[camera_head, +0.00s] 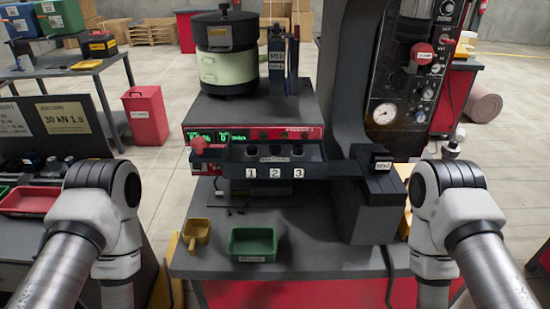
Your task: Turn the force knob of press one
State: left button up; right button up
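The grey press (343,100) stands at centre right, with a dark control panel (402,85) on its right side. The panel carries a round white gauge (383,114), a red knob (420,54) with a small label, a black dial (447,8) at the top and small dials (420,116) lower down. The labels are too small to read, so I cannot tell which is the force knob. My arms rise from the lower left and lower right and bend downward. Both grippers are below the frame. The right arm stands below the panel, apart from the gauge.
A feeder unit with a bowl (228,65) and green display stands left of the press. A rack marked 1, 2, 3 (274,155), a green tray (253,243) and a yellow scoop (197,232) are in front. A sign reading 30 kN 1 s (63,118) stands left.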

aim_at(434, 67)
jog(key=u, duration=1.55)
jog(key=z, duration=2.45)
jog(key=l+u, duration=0.15)
jog(key=l, duration=0.95)
